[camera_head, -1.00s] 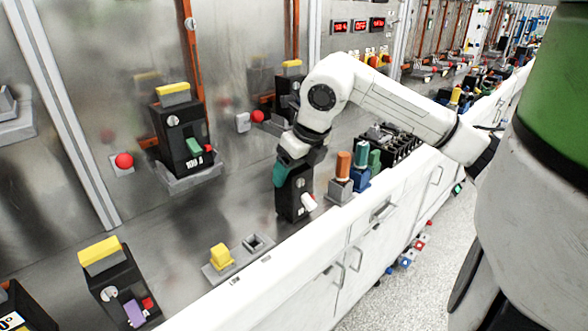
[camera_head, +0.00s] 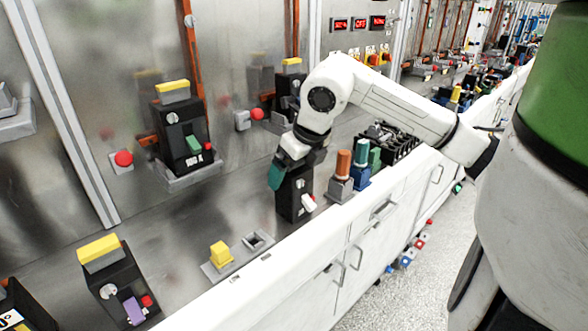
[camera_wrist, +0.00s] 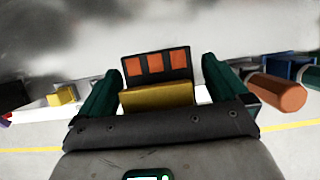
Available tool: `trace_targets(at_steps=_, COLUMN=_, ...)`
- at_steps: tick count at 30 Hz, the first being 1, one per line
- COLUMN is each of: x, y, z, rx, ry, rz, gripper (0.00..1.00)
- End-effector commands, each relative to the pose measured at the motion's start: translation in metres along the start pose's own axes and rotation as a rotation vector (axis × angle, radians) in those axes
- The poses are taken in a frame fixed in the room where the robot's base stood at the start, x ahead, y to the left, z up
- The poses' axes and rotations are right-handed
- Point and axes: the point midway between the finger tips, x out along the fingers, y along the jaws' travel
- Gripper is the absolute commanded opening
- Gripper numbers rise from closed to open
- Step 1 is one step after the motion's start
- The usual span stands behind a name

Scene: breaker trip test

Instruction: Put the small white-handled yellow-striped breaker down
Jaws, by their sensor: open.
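The small breaker (camera_head: 293,200) is a black block with a white handle (camera_head: 309,203). It stands upright on the steel bench near the white front edge. In the wrist view, its yellow top (camera_wrist: 157,97) and a dark face with orange squares (camera_wrist: 156,65) show between my fingers. My gripper (camera_head: 288,172) is open over the breaker's top. One teal finger shows left of it in the head view; the other is mostly hidden. In the wrist view, green fingers of my gripper (camera_wrist: 160,90) flank the breaker, apart from it.
A socket plate with a yellow block (camera_head: 220,254) lies to the left. Orange-topped (camera_head: 342,164) and blue (camera_head: 361,176) parts stand close on the right. Clear steel lies left of my gripper.

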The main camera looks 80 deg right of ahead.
Motion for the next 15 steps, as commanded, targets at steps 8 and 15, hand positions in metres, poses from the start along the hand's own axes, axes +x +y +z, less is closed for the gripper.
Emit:
trace_targets(at_steps=8, x=-0.028, y=-0.001, z=0.001, rx=-0.002, ry=-0.003, rz=-0.004, gripper=1.00)
trace_targets(at_steps=15, x=-0.079, y=-0.001, z=0.001, rx=0.000, ry=-0.003, rz=-0.004, gripper=1.00)
